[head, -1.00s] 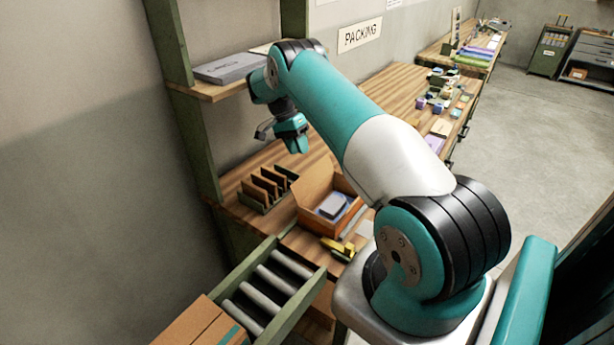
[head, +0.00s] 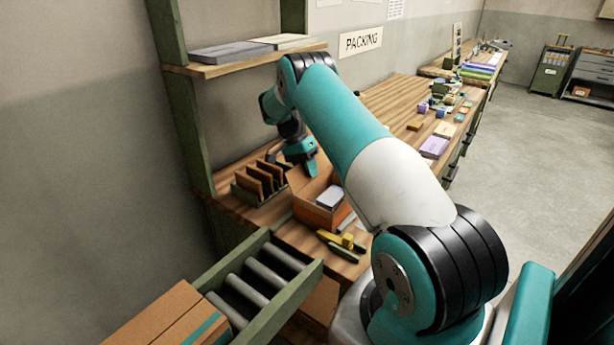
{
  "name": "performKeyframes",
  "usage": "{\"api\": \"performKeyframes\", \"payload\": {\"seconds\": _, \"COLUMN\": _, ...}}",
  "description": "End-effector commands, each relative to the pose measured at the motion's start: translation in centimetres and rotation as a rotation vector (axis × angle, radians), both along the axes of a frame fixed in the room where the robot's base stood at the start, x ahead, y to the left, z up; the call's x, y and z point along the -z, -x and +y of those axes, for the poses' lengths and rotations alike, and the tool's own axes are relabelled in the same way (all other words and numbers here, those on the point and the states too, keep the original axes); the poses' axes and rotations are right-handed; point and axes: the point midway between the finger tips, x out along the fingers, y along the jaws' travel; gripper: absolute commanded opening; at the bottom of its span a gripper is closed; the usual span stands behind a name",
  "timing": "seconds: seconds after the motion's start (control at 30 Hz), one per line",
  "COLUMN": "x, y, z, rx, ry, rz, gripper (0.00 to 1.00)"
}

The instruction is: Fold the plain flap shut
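An open brown cardboard box (head: 318,216) stands on the wooden workbench, with a pale grey item (head: 330,197) inside. A brown flap (head: 301,184) stands up at the box's left side. I cannot tell whether it is the plain one, and my arm hides part of the box's right and far sides. My gripper (head: 311,174) points down at the far side of the box, just behind the raised flap. Whether it touches the flap does not show. Its fingers are too small and partly hidden to tell open from shut.
A rack of brown dividers (head: 260,181) stands left of the box. A yellow tool (head: 343,240) lies in front of it. A roller conveyor (head: 262,280) with a taped carton (head: 170,322) is nearer. A shelf (head: 230,62) hangs above the bench.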

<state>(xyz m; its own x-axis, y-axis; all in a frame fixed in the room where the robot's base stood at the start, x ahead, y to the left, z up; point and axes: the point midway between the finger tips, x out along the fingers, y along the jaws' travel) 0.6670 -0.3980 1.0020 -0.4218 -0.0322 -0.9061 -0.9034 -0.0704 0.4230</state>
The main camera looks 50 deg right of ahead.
Motion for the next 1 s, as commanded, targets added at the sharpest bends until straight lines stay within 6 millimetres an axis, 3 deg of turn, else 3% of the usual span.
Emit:
{"api": "performKeyframes", "payload": {"seconds": 0.2, "x": -0.05, "y": 0.06, "z": -0.1, "rx": 0.001, "ry": 0.0, "rz": 0.0, "gripper": 0.3}}
{"api": "performKeyframes", "payload": {"seconds": 0.33, "x": -0.04, "y": 0.04, "z": -0.08, "rx": 0.001, "ry": 0.0, "rz": 0.0, "gripper": 0.0}}
{"api": "performKeyframes", "payload": {"seconds": 0.73, "x": 0.24, "y": 0.05, "z": -0.02, "rx": 0.0, "ry": 0.001, "rz": -0.022, "gripper": 0.0}}
{"api": "performKeyframes", "payload": {"seconds": 1.0, "x": 0.78, "y": 0.4, "z": -0.04, "rx": 0.0, "ry": -0.007, "rz": -0.125, "gripper": 0.0}}
